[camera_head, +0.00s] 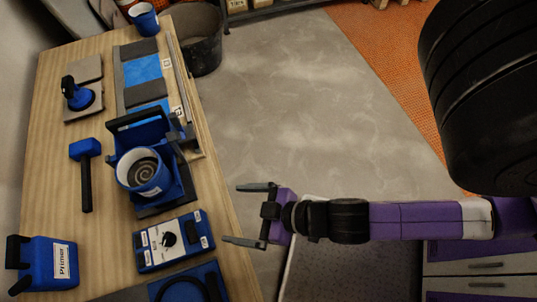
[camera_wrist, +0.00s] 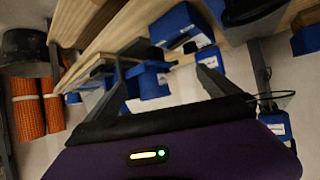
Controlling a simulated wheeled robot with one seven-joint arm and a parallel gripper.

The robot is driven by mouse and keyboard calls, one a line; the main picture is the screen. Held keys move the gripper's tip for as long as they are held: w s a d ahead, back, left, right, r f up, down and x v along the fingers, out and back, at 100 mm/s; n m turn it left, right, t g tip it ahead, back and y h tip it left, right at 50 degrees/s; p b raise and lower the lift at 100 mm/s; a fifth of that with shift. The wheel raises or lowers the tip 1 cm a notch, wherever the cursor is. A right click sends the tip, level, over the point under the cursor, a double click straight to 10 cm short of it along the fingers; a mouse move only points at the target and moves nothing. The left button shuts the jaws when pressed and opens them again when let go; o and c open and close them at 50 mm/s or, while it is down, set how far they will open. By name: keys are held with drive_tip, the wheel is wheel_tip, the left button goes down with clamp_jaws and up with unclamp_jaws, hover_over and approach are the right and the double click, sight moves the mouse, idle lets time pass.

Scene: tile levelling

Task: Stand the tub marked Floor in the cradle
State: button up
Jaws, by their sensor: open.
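A blue tub (camera_head: 140,172) with a grey spiral surface inside sits at the front of a blue stand (camera_head: 177,175) with dark upright parts. Another blue tub (camera_head: 145,18) stands at the far end of the bench. I cannot read the word Floor on either tub, and no part is clearly marked as the cradle.
On the bench (camera_head: 50,140) are a blue control box (camera_head: 173,240), a blue Primer container (camera_head: 45,265), a mallet (camera_head: 86,170), a suction lifter (camera_head: 76,95) and tiles (camera_head: 140,70). A dark bucket (camera_head: 203,40) stands beside the bench. Floor between is clear.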

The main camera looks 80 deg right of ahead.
drive_tip(key=s+d+r+t, duration=0.3)
drive_tip(key=s+r, duration=0.4)
drive_tip(key=r, duration=0.5)
drive_tip(key=shift+d+m+h, duration=0.15)
drive_tip(key=shift+m+h, duration=0.15)
drive_tip(key=shift+h, duration=0.1)
